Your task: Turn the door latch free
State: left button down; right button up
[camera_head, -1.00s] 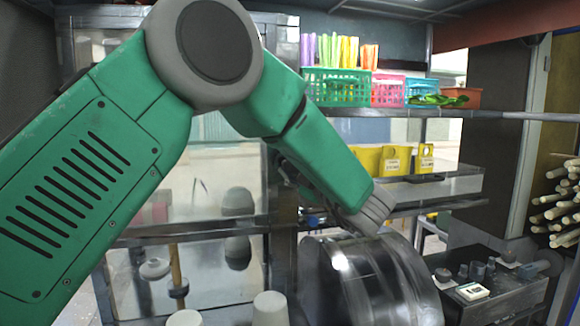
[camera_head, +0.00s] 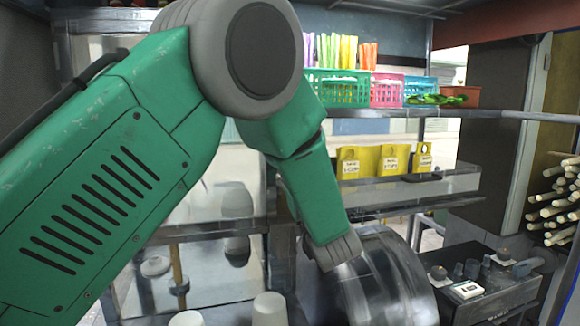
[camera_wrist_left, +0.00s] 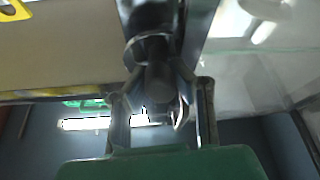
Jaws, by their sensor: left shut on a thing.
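My left arm comes in from the left in the head view and reaches down toward a shiny round metal drum (camera_head: 395,275). Its gripper fingers cannot be made out there. In the left wrist view, my left gripper (camera_wrist_left: 158,88) is shut on a dark, rounded metal piece, which appears to be the door latch (camera_wrist_left: 150,48). One finger is on each side of it. The latch is blurred, and its exact angle cannot be told. My right gripper is in neither view.
Shelves behind hold a green basket (camera_head: 338,88), a pink basket (camera_head: 386,91) and yellow boxes (camera_head: 372,160). A dark box with small items (camera_head: 490,300) stands right of the drum. Cane sticks (camera_head: 560,205) are at the far right. White cups (camera_head: 269,308) stand at the bottom.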

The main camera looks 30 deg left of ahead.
pick_arm(q)
jog(key=shift+d+f+m+t+h+p, duration=0.1)
jog(key=shift+f+m+t+h+p, duration=0.2)
jog(key=shift+m, duration=0.6)
jog(key=shift+f+m+t+h+p, duration=0.1)
jog(key=shift+m+t+h, duration=0.25)
jog(key=shift+m, duration=0.55)
jog(key=c, duration=1.3)
grip_release()
jog(key=shift+d+r, duration=0.1)
jog(key=shift+r, duration=0.1)
jog(key=shift+v, duration=3.85)
jog(key=shift+w+f, duration=0.1)
